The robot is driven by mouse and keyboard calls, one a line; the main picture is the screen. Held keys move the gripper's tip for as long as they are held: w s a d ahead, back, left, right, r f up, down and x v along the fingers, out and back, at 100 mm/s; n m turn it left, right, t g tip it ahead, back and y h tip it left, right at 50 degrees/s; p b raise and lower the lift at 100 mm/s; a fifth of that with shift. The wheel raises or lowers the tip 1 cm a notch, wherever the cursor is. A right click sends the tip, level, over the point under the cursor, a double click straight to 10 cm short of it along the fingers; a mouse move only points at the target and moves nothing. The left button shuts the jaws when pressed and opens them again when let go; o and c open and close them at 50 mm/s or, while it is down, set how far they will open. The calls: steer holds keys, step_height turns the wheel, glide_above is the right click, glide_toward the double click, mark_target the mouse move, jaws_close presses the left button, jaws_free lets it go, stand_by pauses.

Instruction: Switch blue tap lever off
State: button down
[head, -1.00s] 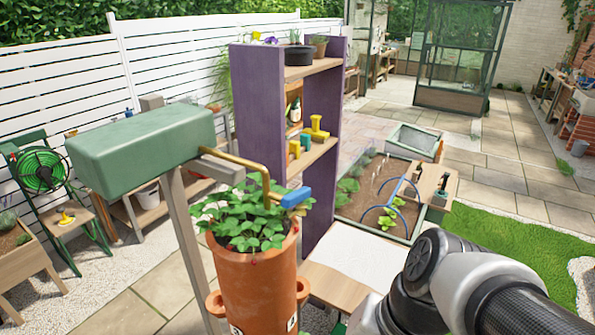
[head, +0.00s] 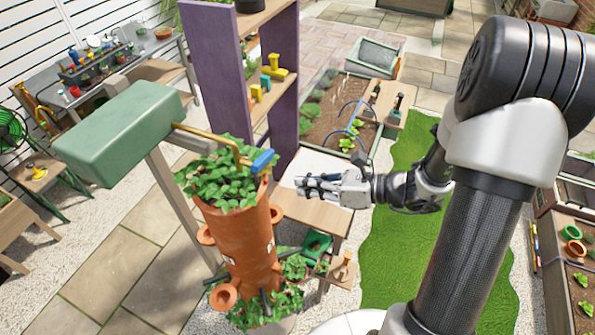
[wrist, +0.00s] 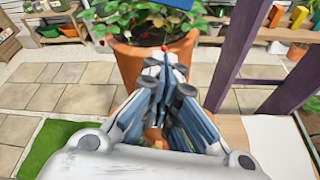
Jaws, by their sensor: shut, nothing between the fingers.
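The blue tap lever (head: 263,161) sits at the end of the brass tap pipe (head: 222,141), which comes out of the green tank (head: 120,133). It hangs above the strawberry leaves of the terracotta tower planter (head: 240,235). My gripper (head: 303,186) is shut and empty, to the right of the lever and a little lower in the head view, its fingers pointing left towards the planter. In the wrist view the fingertips (wrist: 163,65) are together in front of the terracotta pot (wrist: 195,50). A blue piece, probably the lever (wrist: 178,3), is cut off at the top edge.
A purple shelf (head: 217,75) stands behind the planter. A wooden table (head: 310,210) lies below my gripper. A wooden post (head: 185,205) holds up the tank. Open paving lies at lower left, grass (head: 410,240) at right.

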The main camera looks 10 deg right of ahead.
steer(key=p+x, duration=0.1)
steer(key=x, duration=0.7)
steer(key=shift+w+a, duration=0.2)
steer(key=shift+a, duration=0.15)
steer(key=r, duration=0.1)
steer(key=r+p, duration=0.1)
steer(key=d+r, duration=0.1)
steer(key=shift+w+r+p, duration=0.3)
steer(key=shift+r+p, duration=0.05)
steer(key=b, duration=0.1)
steer(key=r+n+b, duration=0.1)
steer(key=b, duration=0.1)
steer(key=shift+w+d+r+n+t+h, duration=0.15)
steer(key=shift+w+d+n+t+h, duration=0.15)
steer(key=shift+w+d+t, duration=0.1)
steer(key=shift+a+r, duration=0.1)
